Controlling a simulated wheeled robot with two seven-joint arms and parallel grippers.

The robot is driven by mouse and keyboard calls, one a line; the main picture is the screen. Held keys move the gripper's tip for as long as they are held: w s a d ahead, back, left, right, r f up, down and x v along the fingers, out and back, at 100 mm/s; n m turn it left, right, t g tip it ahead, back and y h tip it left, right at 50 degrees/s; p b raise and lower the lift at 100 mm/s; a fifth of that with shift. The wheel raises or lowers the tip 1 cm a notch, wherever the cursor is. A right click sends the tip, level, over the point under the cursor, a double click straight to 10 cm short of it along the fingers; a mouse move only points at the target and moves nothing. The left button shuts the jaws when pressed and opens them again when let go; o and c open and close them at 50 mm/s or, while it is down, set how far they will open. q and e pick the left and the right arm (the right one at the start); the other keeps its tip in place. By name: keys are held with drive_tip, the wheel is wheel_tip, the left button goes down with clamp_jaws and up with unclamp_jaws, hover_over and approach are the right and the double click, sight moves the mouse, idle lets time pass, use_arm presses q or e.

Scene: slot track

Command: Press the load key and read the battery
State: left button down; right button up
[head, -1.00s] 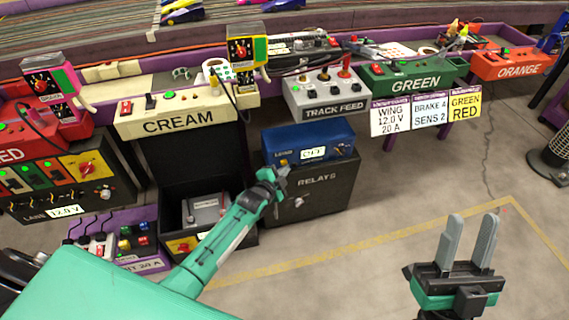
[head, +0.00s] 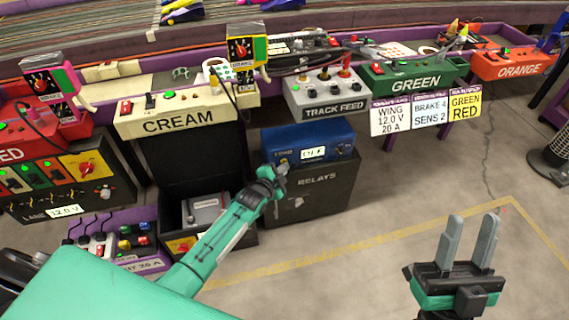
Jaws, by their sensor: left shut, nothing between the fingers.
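A blue meter box (head: 325,139) with a small lit display (head: 313,153) stands on top of the dark relays cabinet (head: 325,189). The display's characters are too small to read surely. My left gripper (head: 282,169) is shut and empty, with its tips at the lower left of the blue box's front, by a small key there. The tips partly hide that key, and I cannot tell whether they touch it. A grey box (head: 204,211), possibly the battery, sits in the black bin under the cream station. My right gripper (head: 468,243) is open and empty above the floor at lower right.
The cream station (head: 182,122), the track feed panel (head: 334,111) and the green station (head: 415,84) line the purple bench. Sign cards (head: 427,111) hang from its front edge. A dark cylinder (head: 552,158) stands at far right.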

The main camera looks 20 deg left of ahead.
idle(0.4)
use_arm(q)
drive_tip(key=shift+s+d+p, duration=0.45)
drive_tip(key=shift+s+p, duration=0.2)
drive_tip(key=shift+s, duration=0.05)
drive_tip(key=shift+s, duration=0.1)
drive_tip(key=s+d+p, duration=0.1)
drive_tip(key=s, duration=0.1)
drive_tip(key=s+d+p, duration=0.1)
drive_tip(key=s+p, duration=0.1)
drive_tip(key=shift+d, duration=0.4)
idle(0.5)
